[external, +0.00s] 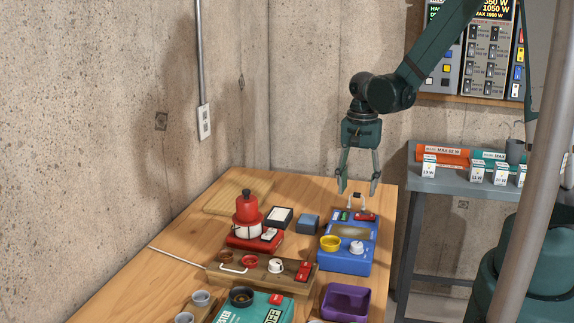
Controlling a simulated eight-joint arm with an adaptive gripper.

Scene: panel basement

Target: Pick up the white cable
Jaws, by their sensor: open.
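A short white curved piece (232,269), which looks like a white cable, lies at the left end of the wooden block on the table. A thin pale strand or rod (178,257) runs from the table's left edge to that block; I cannot tell whether it is cable. My gripper (358,191) points down with its fingers apart and nothing seen held. It is above the far end of the blue box (345,262), right of and beyond the white piece.
Walls stand left and behind; a grey bench (450,186) is at right.

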